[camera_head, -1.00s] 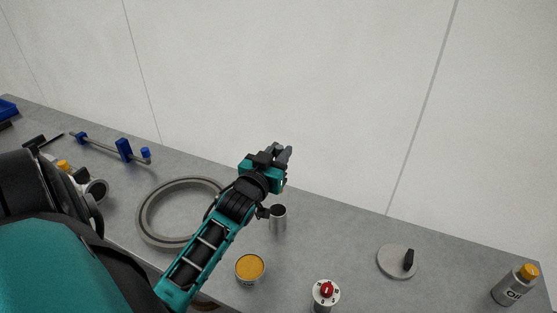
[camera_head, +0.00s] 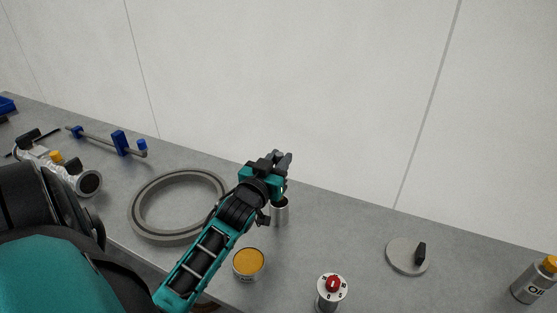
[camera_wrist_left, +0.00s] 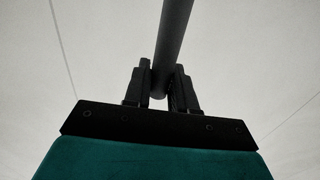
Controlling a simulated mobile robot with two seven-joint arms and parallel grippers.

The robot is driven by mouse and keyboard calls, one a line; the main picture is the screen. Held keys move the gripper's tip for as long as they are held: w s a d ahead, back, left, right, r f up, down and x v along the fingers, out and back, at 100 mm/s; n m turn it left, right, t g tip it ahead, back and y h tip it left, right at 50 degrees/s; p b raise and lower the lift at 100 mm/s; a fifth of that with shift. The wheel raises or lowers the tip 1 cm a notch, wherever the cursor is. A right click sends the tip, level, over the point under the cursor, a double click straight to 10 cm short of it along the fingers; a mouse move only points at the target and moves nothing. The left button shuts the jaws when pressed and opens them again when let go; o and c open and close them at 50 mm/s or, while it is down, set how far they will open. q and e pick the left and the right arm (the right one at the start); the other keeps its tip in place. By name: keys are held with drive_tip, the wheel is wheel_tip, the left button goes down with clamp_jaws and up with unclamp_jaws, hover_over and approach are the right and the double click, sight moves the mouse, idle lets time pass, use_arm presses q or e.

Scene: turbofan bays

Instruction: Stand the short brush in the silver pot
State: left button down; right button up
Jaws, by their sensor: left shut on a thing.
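My left gripper (camera_head: 283,158) is raised over the bench, just behind and above the silver pot (camera_head: 279,214). The pot is a small upright metal cylinder, its top partly hidden by my wrist. In the left wrist view my gripper (camera_wrist_left: 161,92) is shut on a dark grey round rod, which I take as the short brush (camera_wrist_left: 174,35). The rod runs up out of that picture, and no bristles show. In the head view the brush is hardly distinguishable from the fingers. My right gripper is not in view.
A grey ring (camera_head: 146,228) lies left of the pot. A tin with a yellow-orange top (camera_head: 248,262) and a red-knobbed cylinder (camera_head: 331,290) stand in front. A grey disc (camera_head: 402,257) and oil bottle (camera_head: 533,282) stand right. Clear bench lies between pot and disc.

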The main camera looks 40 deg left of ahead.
use_arm(q)
drive_tip(key=shift+f+b, duration=1.3)
drive_tip(key=shift+f, duration=1.25)
drive_tip(key=c, duration=0.8)
unclamp_jaws()
drive_tip(key=shift+c, duration=0.2)
drive_tip(key=p+v, duration=0.2)
drive_tip(key=v, duration=1.1)
drive_tip(key=shift+w, duration=0.1)
